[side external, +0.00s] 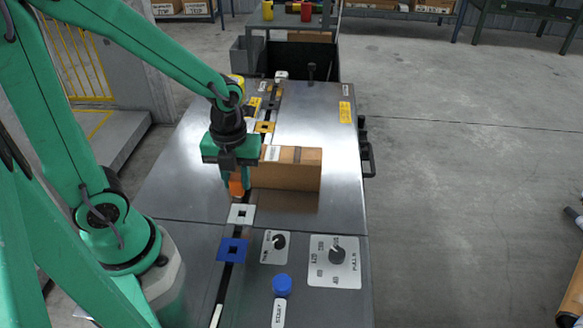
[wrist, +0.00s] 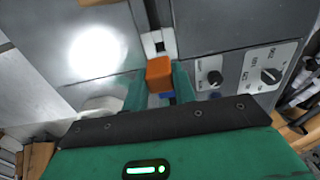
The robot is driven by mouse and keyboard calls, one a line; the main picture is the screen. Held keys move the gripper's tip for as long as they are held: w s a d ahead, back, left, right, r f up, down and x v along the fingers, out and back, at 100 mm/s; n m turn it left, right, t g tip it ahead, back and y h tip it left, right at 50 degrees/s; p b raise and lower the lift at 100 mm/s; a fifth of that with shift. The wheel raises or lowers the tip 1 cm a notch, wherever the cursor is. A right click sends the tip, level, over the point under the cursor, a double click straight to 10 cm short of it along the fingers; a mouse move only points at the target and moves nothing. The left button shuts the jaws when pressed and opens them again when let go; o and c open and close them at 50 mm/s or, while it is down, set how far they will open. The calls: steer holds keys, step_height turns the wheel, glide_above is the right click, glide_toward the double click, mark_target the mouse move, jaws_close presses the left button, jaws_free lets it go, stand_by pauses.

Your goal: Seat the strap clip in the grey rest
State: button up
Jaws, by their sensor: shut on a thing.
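The strap clip, an orange block (side external: 237,184), is held between the fingers of my gripper (side external: 233,172), which is shut on it. It hangs above the table. In the wrist view the clip (wrist: 158,70) sits between the two green fingertips. The grey rest (side external: 233,216), a light square plate with a dark square hole, lies just below and in front of the clip in the side view. In the wrist view the rest (wrist: 147,41) shows just beyond the clip, partly covered by it. The clip is apart from the rest.
A cardboard box (side external: 290,175) stands close to the right of my gripper. A blue rest (side external: 233,250) lies nearer the camera, and a yellow-orange one (side external: 264,127) farther back. Dial plates (side external: 334,262) and a blue knob (side external: 282,285) are at front right.

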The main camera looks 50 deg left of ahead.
mark_target(239, 197)
steer(key=shift+f, duration=0.35)
stand_by(0.3)
steer(key=shift+f, duration=2.7)
steer(key=shift+f, duration=0.45)
stand_by(0.5)
steer(key=o, duration=1)
steer(key=shift+r, duration=0.2)
steer(key=shift+r, duration=3.7)
steer(key=shift+r, duration=0.1)
